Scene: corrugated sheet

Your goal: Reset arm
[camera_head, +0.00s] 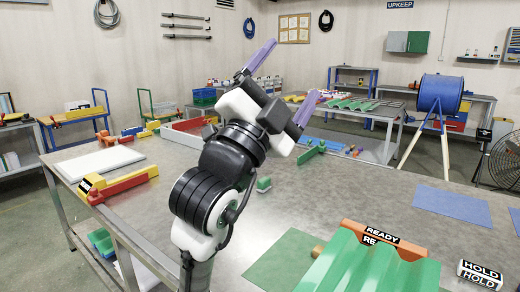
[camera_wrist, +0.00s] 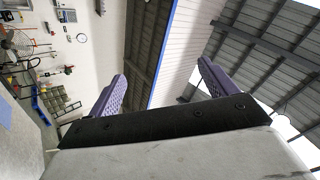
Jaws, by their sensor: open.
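My gripper (camera_head: 284,82) is raised above the grey table in the head view, with its two purple fingers spread wide apart and nothing between them. In the wrist view my gripper (camera_wrist: 160,85) also shows open and empty, pointing toward the wall and ceiling. My arm rises from the lower middle of the head view, bent and tilted to the upper right. It hides part of the table behind it.
A green corrugated sheet (camera_head: 365,268) with an orange READY label lies front right on the table (camera_head: 205,255). Red and yellow tools (camera_head: 118,184) lie at left.

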